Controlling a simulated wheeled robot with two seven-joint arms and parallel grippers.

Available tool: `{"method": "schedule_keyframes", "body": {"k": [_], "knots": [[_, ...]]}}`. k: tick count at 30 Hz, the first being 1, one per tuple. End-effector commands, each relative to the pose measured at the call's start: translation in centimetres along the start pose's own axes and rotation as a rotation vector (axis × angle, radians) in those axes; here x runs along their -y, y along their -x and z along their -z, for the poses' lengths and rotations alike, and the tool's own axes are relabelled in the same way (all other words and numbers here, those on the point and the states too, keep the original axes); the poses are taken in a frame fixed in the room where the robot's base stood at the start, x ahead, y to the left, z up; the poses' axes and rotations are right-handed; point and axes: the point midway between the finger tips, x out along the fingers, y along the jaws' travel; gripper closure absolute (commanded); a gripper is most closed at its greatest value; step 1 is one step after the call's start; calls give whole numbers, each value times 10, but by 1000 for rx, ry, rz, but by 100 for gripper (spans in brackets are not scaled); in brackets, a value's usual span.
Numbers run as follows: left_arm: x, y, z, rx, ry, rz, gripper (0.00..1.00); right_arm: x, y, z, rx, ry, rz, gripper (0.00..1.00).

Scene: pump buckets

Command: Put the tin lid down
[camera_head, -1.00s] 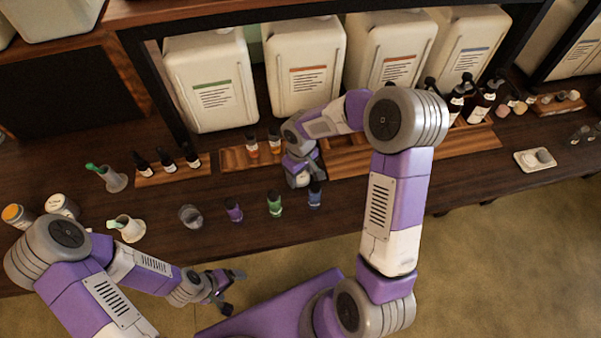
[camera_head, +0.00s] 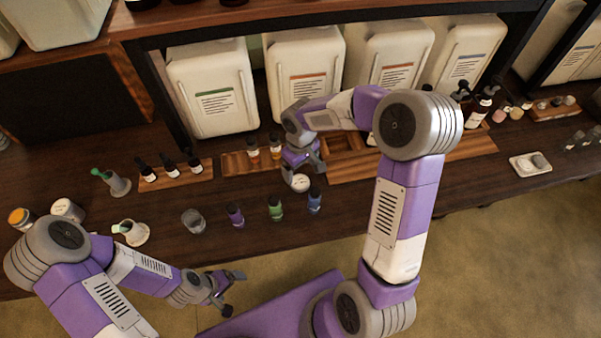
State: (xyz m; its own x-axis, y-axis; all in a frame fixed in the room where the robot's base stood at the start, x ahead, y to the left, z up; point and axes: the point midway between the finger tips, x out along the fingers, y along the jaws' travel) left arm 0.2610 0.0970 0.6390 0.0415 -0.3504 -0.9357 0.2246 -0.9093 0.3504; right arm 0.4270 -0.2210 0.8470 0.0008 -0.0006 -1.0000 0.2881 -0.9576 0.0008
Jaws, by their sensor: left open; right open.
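A small round white-topped item, apparently the tin lid (camera_head: 299,183), lies on the dark counter behind the blue and green bottles. My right gripper (camera_head: 302,166) is just above and behind it, pointing down, with its fingers apart. The gripper partly covers the far edge of the lid, and I cannot tell whether a finger still touches it. My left gripper (camera_head: 229,290) is open and empty over the floor in front of the counter.
Purple (camera_head: 235,215), green (camera_head: 275,208) and blue (camera_head: 314,201) bottles and a grey cup (camera_head: 193,221) stand in front of the lid. A wooden tray (camera_head: 238,163) with small bottles is behind. Two tins (camera_head: 67,209) stand at the left. The counter right of the blue bottle is clear.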

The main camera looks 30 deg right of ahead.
Motion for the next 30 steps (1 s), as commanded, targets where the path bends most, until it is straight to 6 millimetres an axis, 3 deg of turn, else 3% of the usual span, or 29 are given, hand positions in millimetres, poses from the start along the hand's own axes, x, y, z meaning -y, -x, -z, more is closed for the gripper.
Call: {"method": "schedule_keyframes", "body": {"k": [1, 3, 10, 30], "knots": [[-2, 6, 0, 0, 0, 0, 9, 0, 16, 1, -5, -1, -1, 12], [-4, 10, 0, 0, 0, 0, 9, 0, 30, 1, -3, 1, -1, 12], [-6, 16, -1, 0, 0, 0, 9, 0, 58, 0, -1, 1, 0, 12], [-7, 18, -1, 0, 0, 0, 9, 0, 63, 0, 1, 1, 1, 12]]}}
